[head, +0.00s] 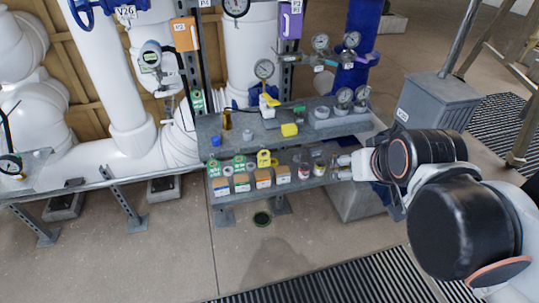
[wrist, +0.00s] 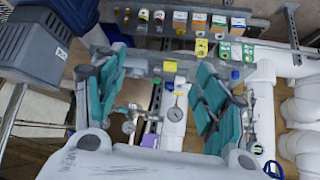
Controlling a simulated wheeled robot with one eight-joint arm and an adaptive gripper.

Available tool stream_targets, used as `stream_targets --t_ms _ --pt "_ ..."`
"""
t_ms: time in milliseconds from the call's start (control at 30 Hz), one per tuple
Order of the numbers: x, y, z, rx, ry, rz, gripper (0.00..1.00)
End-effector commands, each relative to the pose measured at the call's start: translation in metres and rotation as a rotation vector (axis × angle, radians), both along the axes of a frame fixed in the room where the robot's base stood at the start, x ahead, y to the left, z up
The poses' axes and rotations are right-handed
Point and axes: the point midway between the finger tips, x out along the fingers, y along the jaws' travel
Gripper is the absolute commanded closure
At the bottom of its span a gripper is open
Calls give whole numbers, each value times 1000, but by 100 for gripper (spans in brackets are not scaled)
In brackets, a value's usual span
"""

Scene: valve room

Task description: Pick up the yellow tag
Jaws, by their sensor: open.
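The yellow tag (head: 263,158) stands on the lower shelf, behind the small boxes and among green tags; in the wrist view it is the yellow piece (wrist: 201,48) beside the green ones. A separate plain yellow block (head: 289,130) lies on the upper shelf and also shows in the wrist view (wrist: 170,66). My gripper (head: 343,168) is at the right end of the lower shelf, right of the tag and apart from it. In the wrist view its teal fingers (wrist: 161,60) are spread wide with nothing held between them.
The upper shelf (head: 210,124) holds gauges, a brass cylinder (head: 227,120) and a blue cap (head: 216,141). Green tags (head: 214,168), small orange-and-white boxes (head: 263,179) and jars (head: 304,171) crowd the lower shelf. White pipes stand behind. A grey box (head: 437,104) stands at right. Floor in front is mostly clear.

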Motion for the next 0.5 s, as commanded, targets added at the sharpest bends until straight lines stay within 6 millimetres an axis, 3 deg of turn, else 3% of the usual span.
stream_targets --t_ms 100,500 --pt "36 12 -14 1 -41 22 35" --pt "140 61 -71 14 -178 88 35"
